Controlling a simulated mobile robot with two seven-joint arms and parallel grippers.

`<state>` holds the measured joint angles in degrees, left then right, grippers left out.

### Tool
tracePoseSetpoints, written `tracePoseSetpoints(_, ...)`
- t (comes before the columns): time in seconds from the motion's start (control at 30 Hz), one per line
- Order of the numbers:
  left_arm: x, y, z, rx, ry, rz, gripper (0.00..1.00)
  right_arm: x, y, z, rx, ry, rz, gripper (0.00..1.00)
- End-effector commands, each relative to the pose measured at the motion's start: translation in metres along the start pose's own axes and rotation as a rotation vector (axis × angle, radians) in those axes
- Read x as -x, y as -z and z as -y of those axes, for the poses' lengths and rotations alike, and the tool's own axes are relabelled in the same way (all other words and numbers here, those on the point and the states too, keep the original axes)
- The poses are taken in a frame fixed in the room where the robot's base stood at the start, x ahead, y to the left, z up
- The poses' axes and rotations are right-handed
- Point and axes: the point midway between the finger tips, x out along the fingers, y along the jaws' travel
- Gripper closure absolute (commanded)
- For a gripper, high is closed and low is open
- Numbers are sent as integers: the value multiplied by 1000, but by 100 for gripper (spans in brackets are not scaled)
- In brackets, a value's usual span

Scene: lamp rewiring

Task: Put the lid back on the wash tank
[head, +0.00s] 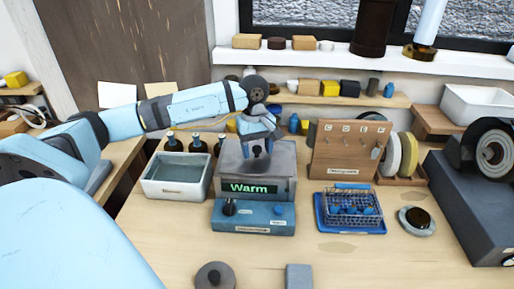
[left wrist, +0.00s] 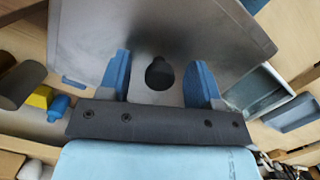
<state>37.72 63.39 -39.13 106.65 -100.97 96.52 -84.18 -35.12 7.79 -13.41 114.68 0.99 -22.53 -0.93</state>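The wash tank (head: 283,185) is a grey metal box with a lit "Warm" display, standing mid-table behind a blue control box. A flat grey lid (left wrist: 215,35) with a dark round knob (left wrist: 160,74) fills the upper middle of the left wrist view. In the head view the lid (head: 233,156) appears to lie over the tank top; I cannot tell if it is fully seated. My left gripper (head: 260,146) is above the tank, pointing down. In the left wrist view its blue fingers (left wrist: 160,82) stand apart on either side of the knob, with gaps. My right gripper is not in view.
A grey-white basin (head: 177,190) stands left of the tank, with dark-topped bottles behind it. A wooden hook board (head: 348,150) and a blue tray with a wire basket (head: 350,225) are at the right. The blue control box (head: 255,218) is in front. Front table is mostly clear.

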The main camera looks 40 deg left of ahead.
Motion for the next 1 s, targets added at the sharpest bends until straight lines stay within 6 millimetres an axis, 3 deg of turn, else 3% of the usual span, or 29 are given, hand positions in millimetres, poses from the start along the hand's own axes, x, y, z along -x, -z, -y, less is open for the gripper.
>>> tracePoseSetpoints(0.2,-1,0,0,0,1,1,42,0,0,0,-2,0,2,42)
tracePoseSetpoints(0.33,12,0,-1,0,-2,-1,42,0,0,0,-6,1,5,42)
tracePoseSetpoints(0.8,112,0,-1,0,-4,-2,42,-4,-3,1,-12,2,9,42)
tracePoseSetpoints(1.0,134,0,0,0,-1,0,42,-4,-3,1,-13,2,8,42)
